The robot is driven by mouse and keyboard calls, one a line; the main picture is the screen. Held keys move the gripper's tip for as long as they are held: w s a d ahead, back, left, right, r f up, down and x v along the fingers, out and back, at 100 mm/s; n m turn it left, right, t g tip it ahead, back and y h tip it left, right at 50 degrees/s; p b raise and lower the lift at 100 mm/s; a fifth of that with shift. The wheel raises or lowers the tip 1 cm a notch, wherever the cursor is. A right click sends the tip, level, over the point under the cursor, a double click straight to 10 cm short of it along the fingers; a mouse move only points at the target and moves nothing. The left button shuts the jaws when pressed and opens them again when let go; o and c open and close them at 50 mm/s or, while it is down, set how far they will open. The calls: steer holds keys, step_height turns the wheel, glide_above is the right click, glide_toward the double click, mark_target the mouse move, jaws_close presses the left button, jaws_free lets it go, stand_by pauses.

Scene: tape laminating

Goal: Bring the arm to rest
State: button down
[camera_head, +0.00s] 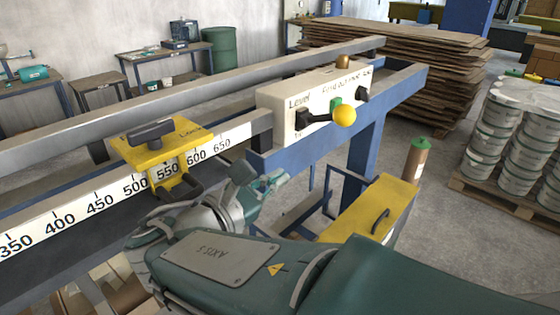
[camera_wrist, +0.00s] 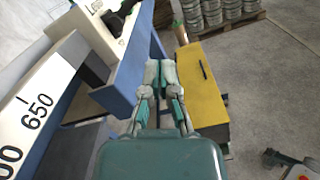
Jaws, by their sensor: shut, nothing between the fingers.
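My arm reaches in from the lower right in the head view and is bent. My gripper (camera_head: 268,188) is beside the blue frame of the machine, partly hidden behind my own wrist. In the wrist view my gripper (camera_wrist: 160,72) has its fingers together with nothing between them. It is apart from the yellow box (camera_head: 380,208), which also shows to its right in the wrist view (camera_wrist: 198,85). It touches nothing that I can make out.
The machine's ruler (camera_head: 100,203) carries a yellow slider (camera_head: 160,150) near 550. A white control box (camera_head: 312,105) with a yellow-knobbed lever (camera_head: 344,116) stands above my gripper. Buckets (camera_head: 497,130) on a pallet and stacked boards (camera_head: 400,70) stand behind.

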steer(key=s+d+f+m+g+y, duration=0.15)
steer(key=d+f+m+g, duration=0.25)
steer(key=d, duration=0.4)
steer(key=s+d+f+m+g+y, duration=0.15)
steer(key=d+f+m+g, duration=0.25)
steer(key=d, duration=0.4)
steer(key=s+d+f+m+y, duration=0.3)
steer(key=s+f+m+y, duration=0.2)
steer(key=m, duration=1.1)
steer(key=s+y, duration=0.3)
steer(key=shift+s+d+f+g, duration=0.15)
steer(key=shift+s+f+g, duration=0.05)
steer(key=shift+s+g, duration=0.1)
